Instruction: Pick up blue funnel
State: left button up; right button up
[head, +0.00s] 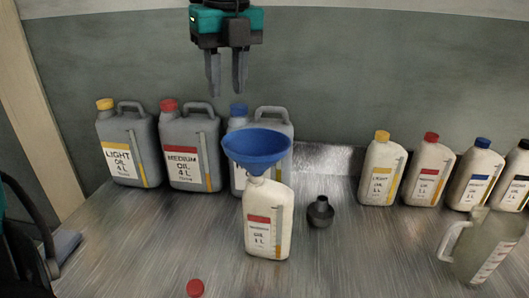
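The blue funnel (257,148) sits upright in the neck of a white one-litre bottle with a red "medium oil" label (268,222). Its wide rim faces up and its spout is hidden inside the bottle.
Several grey four-litre jugs (190,155) stand behind the funnel. Several white bottles (428,172) stand at the right. A clear measuring jug (488,250) is at front right. A loose red cap (195,288) lies in front.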

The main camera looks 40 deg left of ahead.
pick_arm(q)
send_over(226, 148)
jog(key=f, duration=0.7)
jog(key=shift+s+d, duration=0.1)
jog(key=shift+d, duration=0.2)
jog(key=f, duration=0.4)
jog(key=shift+a+f+p, duration=0.15)
jog(key=shift+a+p, duration=0.1)
jog(key=shift+p, duration=0.05)
grip_shut()
